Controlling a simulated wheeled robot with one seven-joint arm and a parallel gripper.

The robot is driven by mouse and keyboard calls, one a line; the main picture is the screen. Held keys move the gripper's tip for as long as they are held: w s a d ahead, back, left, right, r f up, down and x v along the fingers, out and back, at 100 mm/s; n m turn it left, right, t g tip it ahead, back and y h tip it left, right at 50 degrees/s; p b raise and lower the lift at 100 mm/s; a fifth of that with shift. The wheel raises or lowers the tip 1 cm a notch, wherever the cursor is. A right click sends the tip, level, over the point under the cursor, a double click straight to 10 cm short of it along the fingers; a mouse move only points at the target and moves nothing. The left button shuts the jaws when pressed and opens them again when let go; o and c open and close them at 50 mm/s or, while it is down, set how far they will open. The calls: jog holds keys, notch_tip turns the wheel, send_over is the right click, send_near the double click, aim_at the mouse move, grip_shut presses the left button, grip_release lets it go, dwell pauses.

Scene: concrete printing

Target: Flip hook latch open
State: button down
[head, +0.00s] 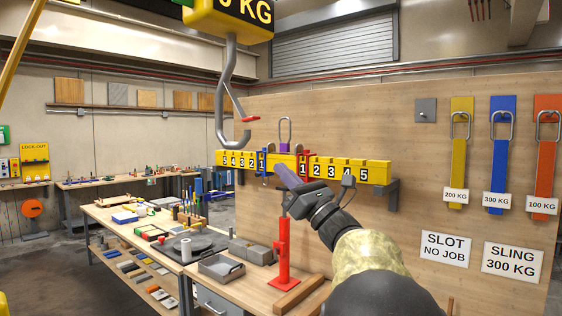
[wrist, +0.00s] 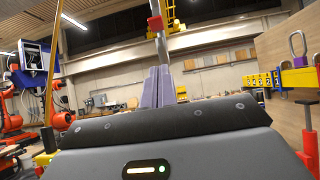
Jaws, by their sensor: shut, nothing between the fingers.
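The grey crane hook (head: 222,100) hangs from a yellow block (head: 228,18) at the upper left of centre in the head view.
A yellow numbered beam (head: 330,168) runs behind my gripper, in front of a wooden panel (head: 410,130) with coloured slings (head: 498,160). A red stand (head: 283,255) and a workbench (head: 130,232) with trays are below. Space around the hook looks clear.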

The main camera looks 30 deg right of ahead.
jog(key=p, duration=0.6)
send_near(249, 121)
jog(key=w, duration=0.1)
jog(key=w+a, duration=0.1)
jog(key=w, duration=0.1)
jog(key=shift+w+a, duration=0.1)
jog(key=shift+w, duration=0.2)
jog(key=r+p, duration=0.3)
jog(key=shift+w+a+r, duration=0.1)
jog(key=shift+w+r, duration=0.15)
jog(key=shift+w, duration=0.1)
